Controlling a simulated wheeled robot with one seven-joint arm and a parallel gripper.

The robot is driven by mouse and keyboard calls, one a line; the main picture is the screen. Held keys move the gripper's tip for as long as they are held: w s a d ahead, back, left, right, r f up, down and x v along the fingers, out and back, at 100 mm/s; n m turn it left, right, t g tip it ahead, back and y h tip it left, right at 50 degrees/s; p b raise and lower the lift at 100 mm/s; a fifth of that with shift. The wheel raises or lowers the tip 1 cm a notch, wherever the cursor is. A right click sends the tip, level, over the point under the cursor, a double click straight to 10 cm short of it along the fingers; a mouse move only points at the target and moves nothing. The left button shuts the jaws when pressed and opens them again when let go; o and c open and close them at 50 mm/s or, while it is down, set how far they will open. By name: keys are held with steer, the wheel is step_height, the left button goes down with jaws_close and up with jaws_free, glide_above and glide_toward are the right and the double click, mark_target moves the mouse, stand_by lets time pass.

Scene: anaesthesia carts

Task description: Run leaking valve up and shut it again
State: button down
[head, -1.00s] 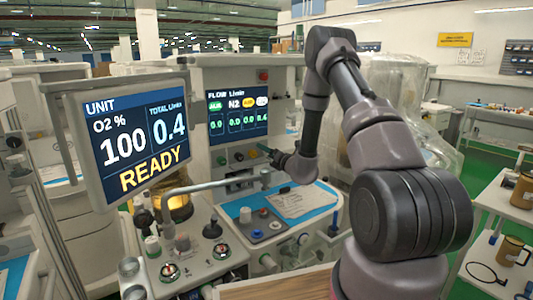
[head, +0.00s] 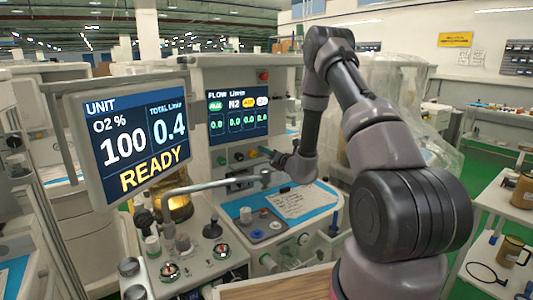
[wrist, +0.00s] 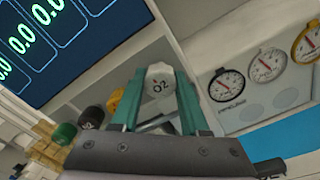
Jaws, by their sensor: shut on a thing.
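The white O2 knob (wrist: 160,88) sits between the teal fingers of my gripper (wrist: 160,76) in the wrist view, with its label facing the camera. My gripper is shut on it. In the head view my gripper (head: 268,152) is at the right end of the knob row, and the knob itself is hidden there. The flow screen (head: 238,114) above shows several columns; the rightmost reads about 0.4, the others 0.0. The unit monitor (head: 135,140) reads O2 100 %, total 0.4 L/min and READY.
Beside the O2 knob are a yellow knob (wrist: 115,101), a black knob (wrist: 91,117) and a green knob (wrist: 64,133). Round gauges (wrist: 267,64) are to the right. A horizontal metal bar (head: 215,184) crosses in front of the panel. A paper sheet (head: 300,203) lies on the worktop below.

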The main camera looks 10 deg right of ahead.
steer(key=n, duration=0.9)
steer(key=shift+n, duration=0.4)
steer(key=n, duration=0.4)
steer(key=shift+n, duration=0.3)
steer(key=n, duration=0.4)
steer(key=shift+n, duration=0.3)
steer(key=shift+c, duration=2)
jaws_free()
